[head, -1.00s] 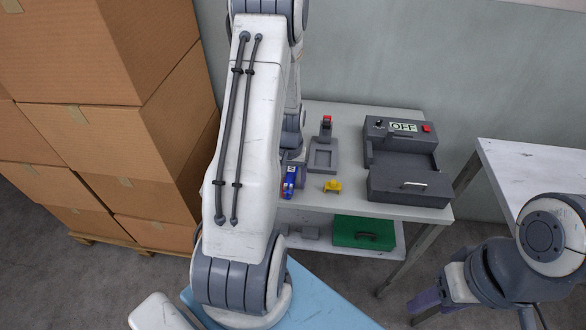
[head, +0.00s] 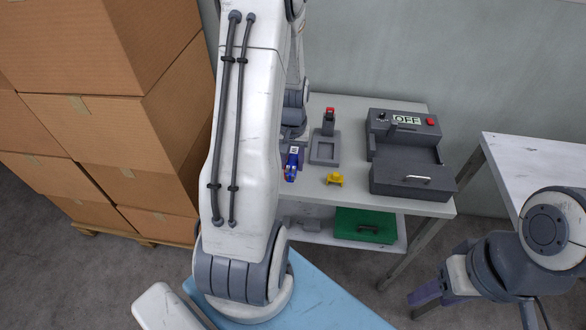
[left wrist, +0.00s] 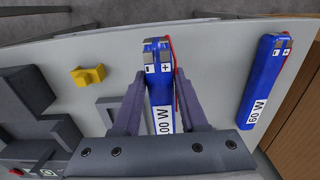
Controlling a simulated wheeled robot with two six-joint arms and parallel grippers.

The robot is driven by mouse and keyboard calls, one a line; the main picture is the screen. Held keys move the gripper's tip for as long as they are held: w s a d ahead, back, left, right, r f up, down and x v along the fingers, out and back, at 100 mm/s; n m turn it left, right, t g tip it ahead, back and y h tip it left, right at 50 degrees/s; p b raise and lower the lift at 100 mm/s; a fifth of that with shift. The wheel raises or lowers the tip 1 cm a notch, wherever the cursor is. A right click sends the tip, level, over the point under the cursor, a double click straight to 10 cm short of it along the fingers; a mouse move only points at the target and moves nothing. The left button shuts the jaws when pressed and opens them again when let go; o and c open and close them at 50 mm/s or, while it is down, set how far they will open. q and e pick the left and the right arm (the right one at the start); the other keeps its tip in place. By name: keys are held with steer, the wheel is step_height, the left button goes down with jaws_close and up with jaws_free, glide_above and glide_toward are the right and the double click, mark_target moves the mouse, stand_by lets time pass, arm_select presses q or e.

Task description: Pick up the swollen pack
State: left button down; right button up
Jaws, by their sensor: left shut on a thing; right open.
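My left gripper (left wrist: 155,108) is shut on a blue pack (left wrist: 158,75) with + and - marks, a red strip along one side and a partly covered label ending in "00 W". In the head view this blue pack (head: 292,168) shows below the left gripper (head: 288,154), over the table's front part. I cannot tell from these frames how swollen it is. A second blue pack (left wrist: 265,80), labelled "60 W", lies on the table, apart from the gripper; my left arm seems to hide it in the head view. My right gripper (head: 428,302) is open and empty at the lower right.
On the grey table (head: 420,207) stand a yellow piece (head: 335,179), a grey stand with a red top (head: 325,148) and a dark box marked "OFF" (head: 405,180). A green case (head: 365,226) lies on the lower shelf. Stacked cartons (head: 110,110) rise at left.

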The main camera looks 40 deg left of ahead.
arm_select(q)
steer(key=s+d+r, duration=0.6)
steer(key=s+d, duration=0.1)
steer(key=s, duration=0.1)
steer(key=shift+s+d+r, duration=0.15)
steer(key=shift+d, duration=0.15)
